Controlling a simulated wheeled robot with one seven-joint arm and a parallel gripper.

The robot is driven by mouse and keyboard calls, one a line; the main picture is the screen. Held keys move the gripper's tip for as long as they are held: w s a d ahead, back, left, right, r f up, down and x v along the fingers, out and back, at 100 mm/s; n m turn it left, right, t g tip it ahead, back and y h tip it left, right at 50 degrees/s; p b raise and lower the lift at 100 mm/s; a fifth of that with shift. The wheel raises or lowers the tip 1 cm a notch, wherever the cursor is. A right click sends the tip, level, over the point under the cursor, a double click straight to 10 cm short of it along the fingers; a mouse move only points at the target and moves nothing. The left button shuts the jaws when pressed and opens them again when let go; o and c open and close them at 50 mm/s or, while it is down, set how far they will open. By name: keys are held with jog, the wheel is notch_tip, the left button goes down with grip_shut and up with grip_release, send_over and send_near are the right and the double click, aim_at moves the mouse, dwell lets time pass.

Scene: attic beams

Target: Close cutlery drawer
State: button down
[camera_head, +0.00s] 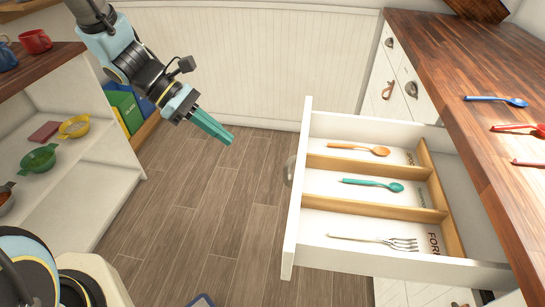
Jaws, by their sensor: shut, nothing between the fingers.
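The cutlery drawer (292,215) is pulled far out from the white cabinet under the wooden counter on the right. Its wooden dividers make compartments, holding an orange spoon (358,149) at the back, a teal spoon (372,184) in the middle and a silver fork (375,241) in front. A cup-shaped handle (289,170) shows on the left, outer side of its front panel. My gripper (225,137) is shut and empty, in the air left of the drawer front and apart from it.
The wooden counter (450,60) holds a blue spoon (494,100) and red utensils near its edge. Closed drawers are behind the open one. Wooden floor (190,200) lies clear between shelf and drawer.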

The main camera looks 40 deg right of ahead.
jog(key=s+d+r+p+x, duration=0.1)
jog(key=r+p+x, duration=0.1)
jog(key=x, duration=1)
jog(key=shift+s, duration=0.3)
